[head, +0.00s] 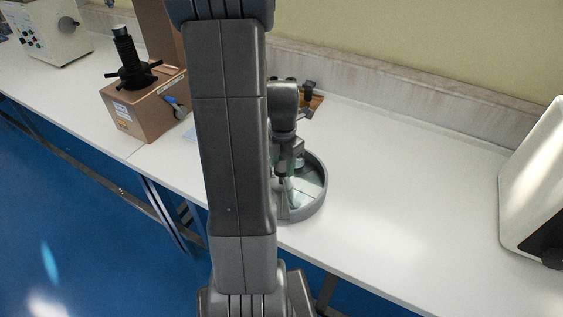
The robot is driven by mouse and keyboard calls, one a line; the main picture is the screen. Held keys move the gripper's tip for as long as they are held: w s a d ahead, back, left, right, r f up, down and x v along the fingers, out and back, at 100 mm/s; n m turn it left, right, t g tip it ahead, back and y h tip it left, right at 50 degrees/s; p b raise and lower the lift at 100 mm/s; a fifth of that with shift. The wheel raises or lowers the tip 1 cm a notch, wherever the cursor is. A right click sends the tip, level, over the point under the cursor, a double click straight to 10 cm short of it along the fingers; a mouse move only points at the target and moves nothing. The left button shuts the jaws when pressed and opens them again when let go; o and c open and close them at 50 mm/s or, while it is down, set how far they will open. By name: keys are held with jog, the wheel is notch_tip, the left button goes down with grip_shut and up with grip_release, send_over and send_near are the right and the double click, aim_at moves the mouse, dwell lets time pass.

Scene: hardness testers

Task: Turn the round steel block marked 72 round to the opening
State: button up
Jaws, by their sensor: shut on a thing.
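My gripper (284,177) points down into a round grey tray (321,200) on the white bench, just right of my arm. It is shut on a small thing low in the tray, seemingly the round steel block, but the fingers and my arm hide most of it. The number 72 cannot be read. My arm covers the tray's left part. An opening cannot be made out. A pale inner surface and a divider show inside the tray, near the fingers.
A brown tester (158,113) with a black spoked handle stands to the left, and a cream machine (58,32) is at the far left. A white machine (532,185) stands at the right edge. The bench (420,190) between tray and white machine is clear; a wall ledge runs behind.

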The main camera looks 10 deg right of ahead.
aim_at(282, 166)
jog(key=shift+r, duration=0.1)
dwell(0.3)
jog(key=shift+w, duration=0.1)
jog(key=o, duration=1.4)
notch_tip(282, 166, up, 14)
jog(key=shift+f+p, duration=0.15)
jog(key=shift+p, duration=0.2)
